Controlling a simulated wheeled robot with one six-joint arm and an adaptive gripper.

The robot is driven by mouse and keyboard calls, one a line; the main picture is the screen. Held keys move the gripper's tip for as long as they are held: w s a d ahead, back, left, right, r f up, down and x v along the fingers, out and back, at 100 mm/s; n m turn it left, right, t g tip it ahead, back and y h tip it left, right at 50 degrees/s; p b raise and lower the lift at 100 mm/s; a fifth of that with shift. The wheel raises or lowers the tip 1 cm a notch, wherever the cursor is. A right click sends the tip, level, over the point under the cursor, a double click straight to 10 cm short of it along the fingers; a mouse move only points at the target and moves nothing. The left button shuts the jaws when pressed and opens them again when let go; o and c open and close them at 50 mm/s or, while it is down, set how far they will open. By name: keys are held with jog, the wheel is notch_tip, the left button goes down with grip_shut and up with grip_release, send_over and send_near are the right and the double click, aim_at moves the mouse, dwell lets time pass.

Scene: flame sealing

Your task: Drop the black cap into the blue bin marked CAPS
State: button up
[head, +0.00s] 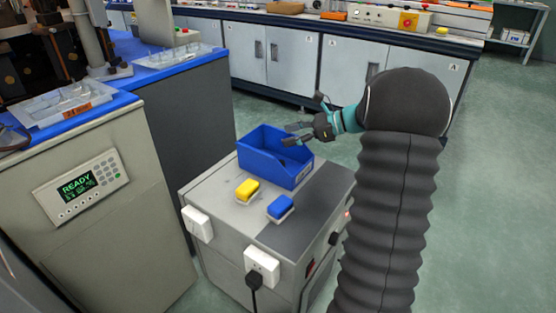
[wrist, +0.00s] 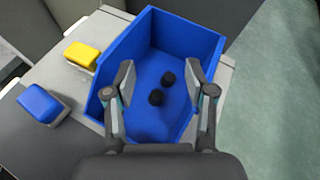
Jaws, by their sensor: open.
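The blue bin (head: 275,165) stands open on top of a grey cabinet in the head view, with a small label on its front too small to read. In the wrist view its wall (wrist: 190,30) surrounds two small black round pieces lying inside, a black cap (wrist: 169,78) and another like it (wrist: 157,97). I cannot tell which is the task's cap. My gripper (wrist: 160,68) is open, its fingers apart over the bin with nothing between them. In the head view my gripper (head: 308,116) is above the bin's far right side.
A yellow block (head: 247,190) and a blue block (head: 280,208) sit on the grey cabinet (head: 232,215) in front of the bin. A machine with a READY display (head: 76,184) stands left. A long bench (head: 340,65) runs behind. Open floor lies right.

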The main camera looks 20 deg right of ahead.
jog(key=v, duration=1)
jog(key=shift+d+r, duration=0.1)
